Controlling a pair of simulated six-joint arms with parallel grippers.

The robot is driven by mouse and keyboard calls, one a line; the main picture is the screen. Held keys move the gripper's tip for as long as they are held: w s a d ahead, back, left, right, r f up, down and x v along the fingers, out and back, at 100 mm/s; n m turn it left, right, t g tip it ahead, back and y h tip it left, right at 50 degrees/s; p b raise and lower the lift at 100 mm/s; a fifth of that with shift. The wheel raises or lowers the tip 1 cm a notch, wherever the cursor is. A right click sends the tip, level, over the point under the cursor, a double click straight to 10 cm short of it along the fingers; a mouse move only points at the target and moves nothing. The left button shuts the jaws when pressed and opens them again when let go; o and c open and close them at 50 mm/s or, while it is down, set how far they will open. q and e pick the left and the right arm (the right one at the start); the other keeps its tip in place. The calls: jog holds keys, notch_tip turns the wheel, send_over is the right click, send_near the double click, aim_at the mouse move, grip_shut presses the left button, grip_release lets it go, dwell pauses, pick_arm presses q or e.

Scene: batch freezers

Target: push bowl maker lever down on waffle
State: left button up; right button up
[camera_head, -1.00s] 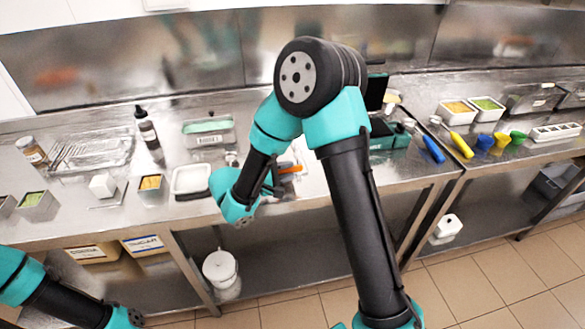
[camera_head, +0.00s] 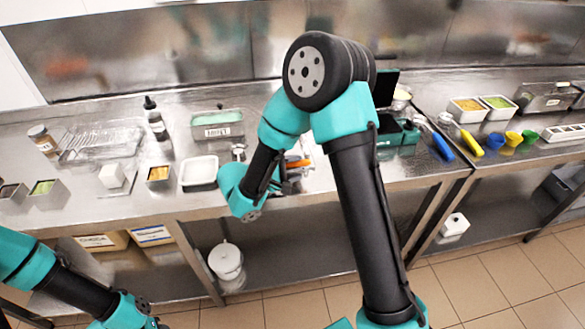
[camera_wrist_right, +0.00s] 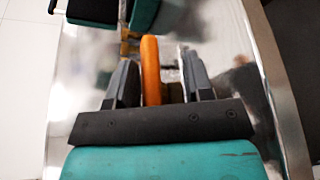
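An orange handle (camera_head: 298,163), which looks like the lever, sticks out near the counter's front edge. It also shows in the right wrist view (camera_wrist_right: 151,70). My right gripper (camera_wrist_right: 160,75) is open, with its two dark fingers on either side of the handle and a gap to the right of it. In the head view my right gripper (camera_head: 284,180) is partly hidden by its own arm. A teal and black machine (camera_head: 400,133) with a raised black lid (camera_head: 386,87) stands behind my right arm. I cannot make out a waffle. My left gripper (camera_head: 140,314) is low at the bottom edge, its fingers unclear.
A white tray (camera_head: 199,171), a sauce bottle (camera_head: 157,124) and several topping containers stand on the steel counter to the left. Blue (camera_head: 442,147) and yellow (camera_head: 472,143) handled tools lie to the right. A white bucket (camera_head: 226,262) is on the lower shelf.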

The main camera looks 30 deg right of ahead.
jog(key=a+r, duration=0.3)
jog(key=a, duration=1.4)
jog(key=shift+s+r, duration=0.2)
jog(key=shift+s, duration=0.25)
